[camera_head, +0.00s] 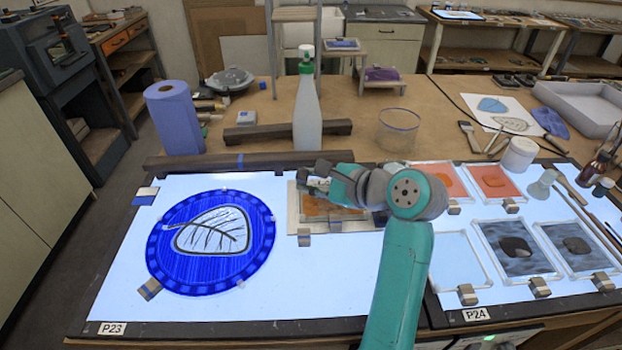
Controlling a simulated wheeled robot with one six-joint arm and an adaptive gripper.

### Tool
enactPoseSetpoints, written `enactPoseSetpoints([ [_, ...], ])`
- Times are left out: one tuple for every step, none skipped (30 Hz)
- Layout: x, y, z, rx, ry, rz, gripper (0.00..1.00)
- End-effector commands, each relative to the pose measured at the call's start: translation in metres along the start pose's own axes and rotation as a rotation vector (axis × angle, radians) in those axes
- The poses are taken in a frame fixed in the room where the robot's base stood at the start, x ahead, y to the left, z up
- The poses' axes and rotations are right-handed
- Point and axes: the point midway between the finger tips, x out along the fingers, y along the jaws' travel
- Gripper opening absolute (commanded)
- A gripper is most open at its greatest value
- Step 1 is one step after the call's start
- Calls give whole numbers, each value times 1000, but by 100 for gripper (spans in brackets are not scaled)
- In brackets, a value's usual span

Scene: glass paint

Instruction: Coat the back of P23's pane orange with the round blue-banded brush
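The P23 label (112,328) is on the front left edge of the lit table. A round blue pane (164,258) with a leaf outline lies flat on that table, held by small clips. A smaller framed piece with orange-brown paint (318,209) lies right of it, partly hidden by my arm; I cannot tell which is P23's pane. My gripper (311,178) is over this framed piece's upper left. Its fingers point left, and no brush shows clearly in them. I cannot make out a round blue-banded brush; thin-handled tools (578,207) lie at far right.
A spray bottle (306,110), a blue paper roll (174,118) and a clear blue-rimmed cup (398,130) stand behind the lit table. Dark wooden bars (286,131) lie there. P24's table (505,212) at right holds several framed panes. The lit surface's front middle (300,290) is clear.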

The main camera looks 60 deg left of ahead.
Motion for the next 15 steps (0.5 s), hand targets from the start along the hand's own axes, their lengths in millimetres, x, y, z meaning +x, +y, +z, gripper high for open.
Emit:
enactPoseSetpoints([
  [0, 0, 0, 0, 0, 0, 0],
  [-1, 0, 0, 0, 0, 0, 0],
  [-1, -1, -1, 0, 0, 0, 0],
  [-2, -1, -2, 0, 0, 0, 0],
  [-3, -2, -3, 0, 0, 0, 0],
  [-4, -2, -4, 1, 1, -1, 0],
  [-5, -3, -6, 1, 1, -1, 0],
  [-7, -3, -7, 0, 1, -1, 0],
  [-9, -4, -9, 0, 1, -1, 0],
  [-10, -5, -10, 0, 2, -1, 0],
  [-12, -6, -11, -1, 2, -1, 0],
  [-13, -6, -13, -1, 1, -1, 0],
  [-14, -7, -14, -1, 1, -1, 0],
  [-16, -8, -16, -1, 1, -1, 0],
  [-18, -8, -18, 0, 1, 0, 0],
])
